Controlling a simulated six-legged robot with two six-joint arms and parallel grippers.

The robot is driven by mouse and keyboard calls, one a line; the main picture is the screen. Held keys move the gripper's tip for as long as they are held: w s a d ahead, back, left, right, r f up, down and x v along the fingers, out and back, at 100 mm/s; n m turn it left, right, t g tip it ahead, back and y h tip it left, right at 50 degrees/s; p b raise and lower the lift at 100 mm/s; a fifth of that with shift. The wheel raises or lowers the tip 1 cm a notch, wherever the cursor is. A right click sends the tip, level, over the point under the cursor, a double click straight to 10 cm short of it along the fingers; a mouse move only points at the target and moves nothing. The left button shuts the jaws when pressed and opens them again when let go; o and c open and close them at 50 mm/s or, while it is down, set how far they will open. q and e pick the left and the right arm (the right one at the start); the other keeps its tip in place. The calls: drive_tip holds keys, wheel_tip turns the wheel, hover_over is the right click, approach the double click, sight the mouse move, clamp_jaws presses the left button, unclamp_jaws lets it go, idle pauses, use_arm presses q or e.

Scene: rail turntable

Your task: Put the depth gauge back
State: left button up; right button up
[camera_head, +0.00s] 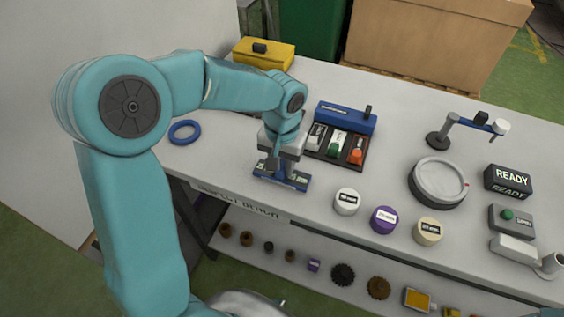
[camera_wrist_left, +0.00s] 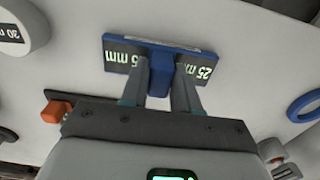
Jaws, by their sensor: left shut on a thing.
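My left gripper (camera_head: 284,166) is over the front part of the bench, left of the round weights. It is shut on the raised middle of a blue gauge (camera_head: 303,184), which I take to be the depth gauge. In the left wrist view the gauge (camera_wrist_left: 160,60) is a wide blue bar with dark faces; one reads "25 mm" and the other is partly hidden by a finger. I cannot tell whether it touches the bench. A dark tray (camera_head: 313,152) with several tools, green- and orange-marked among them, lies behind it to the right. My right gripper is out of view.
A blue block (camera_head: 345,118) stands behind the tray. White (camera_head: 347,202), purple (camera_head: 384,220) and cream (camera_head: 428,232) cylinders stand to the right, before a round turntable (camera_head: 439,180). A blue ring (camera_head: 184,132) lies left; a yellow box (camera_head: 263,54) stands behind.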

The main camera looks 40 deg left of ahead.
sight(282, 164)
use_arm(q)
drive_tip(key=shift+f, duration=0.1)
drive_tip(key=shift+f, duration=0.15)
drive_tip(key=o, duration=0.9)
drive_tip(key=shift+o, duration=0.2)
wheel_tip(282, 164, up, 13)
drive_tip(key=shift+f+p, duration=0.2)
drive_tip(key=shift+p, duration=0.25)
drive_tip(key=shift+f, duration=0.1)
